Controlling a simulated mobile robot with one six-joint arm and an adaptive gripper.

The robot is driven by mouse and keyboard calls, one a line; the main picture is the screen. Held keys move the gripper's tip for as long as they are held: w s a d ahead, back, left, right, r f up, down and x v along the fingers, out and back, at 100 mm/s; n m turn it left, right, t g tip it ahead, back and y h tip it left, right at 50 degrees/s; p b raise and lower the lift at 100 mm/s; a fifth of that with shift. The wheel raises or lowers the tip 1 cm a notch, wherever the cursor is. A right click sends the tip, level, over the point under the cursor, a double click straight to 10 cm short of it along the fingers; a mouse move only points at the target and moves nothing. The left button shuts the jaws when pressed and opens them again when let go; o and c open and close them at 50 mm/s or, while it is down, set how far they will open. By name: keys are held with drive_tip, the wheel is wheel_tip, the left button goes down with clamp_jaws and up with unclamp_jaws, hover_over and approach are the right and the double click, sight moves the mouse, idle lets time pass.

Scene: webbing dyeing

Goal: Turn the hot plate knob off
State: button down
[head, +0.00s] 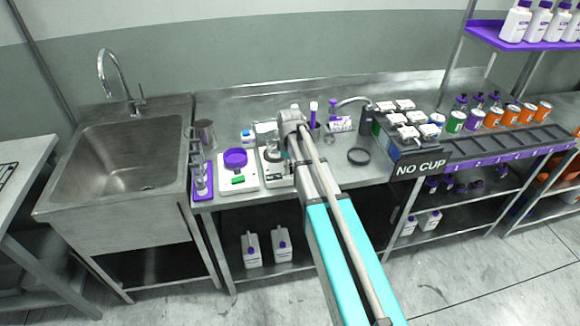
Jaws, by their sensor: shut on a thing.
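The hot plate (277,181) is a white unit on the steel bench, with a clear glass vessel (271,154) on top. My gripper (279,152) is at the hot plate, below the grey wrist at the end of my turquoise arm. It is small and partly hidden by the arm and the glass, so its fingertips do not show clearly. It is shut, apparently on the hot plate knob. The knob is hidden, and its setting cannot be read.
A white scale (238,174) with a purple dish (235,158) stands just left of the hot plate. Further left are a purple rack (203,187) of glassware and a sink (130,155). A black ring (359,156) and a "NO CUP" rack (420,168) lie to the right.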

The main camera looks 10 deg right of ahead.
drive_tip(key=shift+c, duration=2.1)
unclamp_jaws()
drive_tip(key=shift+m, duration=0.4)
